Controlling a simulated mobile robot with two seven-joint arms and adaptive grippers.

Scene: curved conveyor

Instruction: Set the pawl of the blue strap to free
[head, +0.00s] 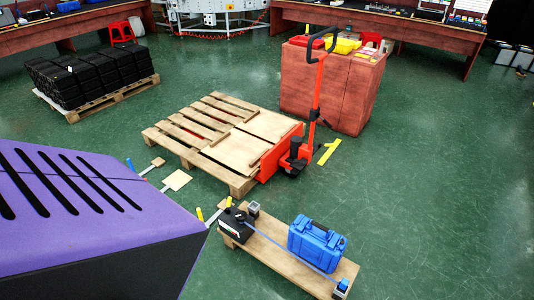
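A thin blue strap (274,245) runs along a low wooden board (272,267) in the lower middle of the head view. At its left end is a black box-shaped device (237,226) with a small label strip. At its right end is a small blue-and-white fitting (341,288). A blue hard case (316,243) stands on the board behind the strap. A small grey block (253,209) is by the black device. The pawl is too small to make out, and its setting cannot be told. Neither gripper is in view.
A wooden pallet (205,131) with an orange pallet jack (309,110) stands behind the board. A reddish cabinet (330,90) is further back, and black crates (90,73) sit on another pallet at the left. Green floor (440,180) is clear at the right. The lower left is blocked.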

